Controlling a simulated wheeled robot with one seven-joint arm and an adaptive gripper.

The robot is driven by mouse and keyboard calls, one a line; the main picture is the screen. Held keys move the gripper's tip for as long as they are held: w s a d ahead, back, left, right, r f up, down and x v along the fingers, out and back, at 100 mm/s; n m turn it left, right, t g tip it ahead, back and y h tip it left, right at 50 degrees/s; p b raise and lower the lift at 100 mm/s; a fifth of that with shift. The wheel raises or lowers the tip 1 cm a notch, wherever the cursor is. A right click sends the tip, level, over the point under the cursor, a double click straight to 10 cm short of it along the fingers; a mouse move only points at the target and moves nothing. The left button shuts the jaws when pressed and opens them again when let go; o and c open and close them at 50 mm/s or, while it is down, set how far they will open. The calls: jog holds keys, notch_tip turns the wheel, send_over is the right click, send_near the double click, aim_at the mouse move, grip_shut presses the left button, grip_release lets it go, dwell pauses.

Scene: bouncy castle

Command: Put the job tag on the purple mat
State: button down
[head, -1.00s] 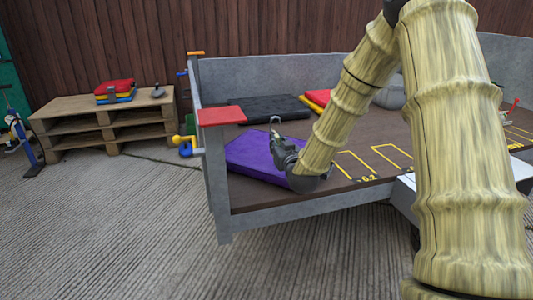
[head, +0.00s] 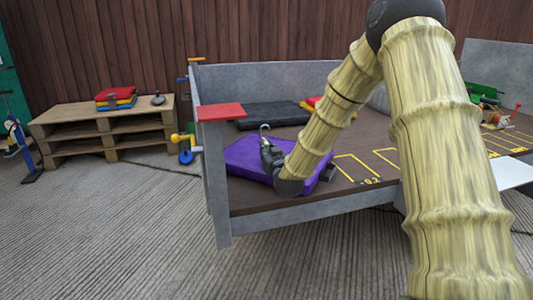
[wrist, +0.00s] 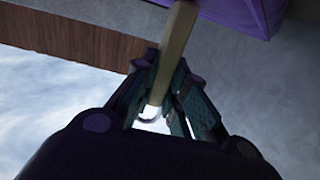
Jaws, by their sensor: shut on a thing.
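The purple mat (head: 245,158) lies on the near left part of the brown bench deck; my gripper and forearm hide part of it. My gripper (head: 265,139) is over the mat in the head view, its fingers pointing up and away. In the wrist view my gripper (wrist: 165,100) is shut on a narrow tan strip (wrist: 177,40), which I take for the job tag. A pale curved hook shows at the fingertips. In the head view only this hook (head: 264,127) shows clearly. A purple corner (wrist: 245,12) shows at the top of the wrist view. Contact with the mat cannot be told.
Grey side walls (head: 212,150) edge the bench. A red plate (head: 221,112) sits on the left wall's corner. A black mat (head: 268,113) lies behind the purple one. Yellow-marked bays (head: 357,170) are to the right. A pallet stack (head: 105,125) stands at left.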

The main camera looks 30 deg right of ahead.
jog(key=shift+f, duration=0.15)
jog(key=c, duration=1.5)
grip_release()
jog(key=shift+o, duration=0.2)
jog(key=shift+s+r, duration=0.2)
jog(key=p+v, duration=0.4)
jog(key=v, duration=0.7)
jog(key=shift+s, duration=0.35)
